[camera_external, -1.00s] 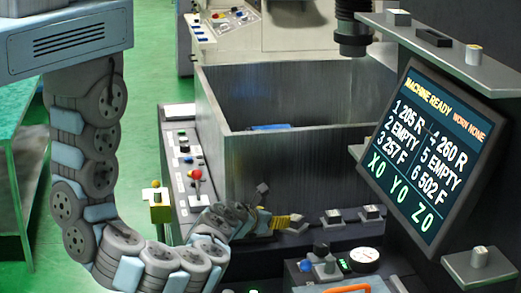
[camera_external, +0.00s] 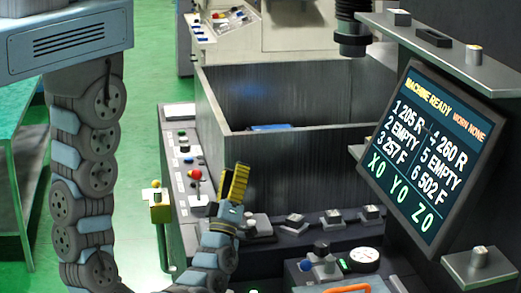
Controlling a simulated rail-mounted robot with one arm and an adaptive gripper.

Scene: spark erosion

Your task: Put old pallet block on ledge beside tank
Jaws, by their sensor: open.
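The tank (camera_external: 290,165) is a dark grey open-topped box at the centre. A dark ledge (camera_external: 315,232) runs along its near side, with several small grey blocks on it. The leftmost one is a dark block (camera_external: 262,225), next to a second block (camera_external: 296,221); I cannot tell for certain which one is the old pallet block. My gripper (camera_external: 237,172) has yellow fingers pointing up. It is open, with nothing seen in it, in front of the tank's left corner, above and left of the leftmost block.
A control panel with a red knob (camera_external: 195,174) stands left of the tank. A tilted screen (camera_external: 425,155) and a shelf (camera_external: 445,60) are at the right. A round gauge (camera_external: 363,257) and an orange handle (camera_external: 348,289) are at the front. A blue thing (camera_external: 268,127) shows inside the tank.

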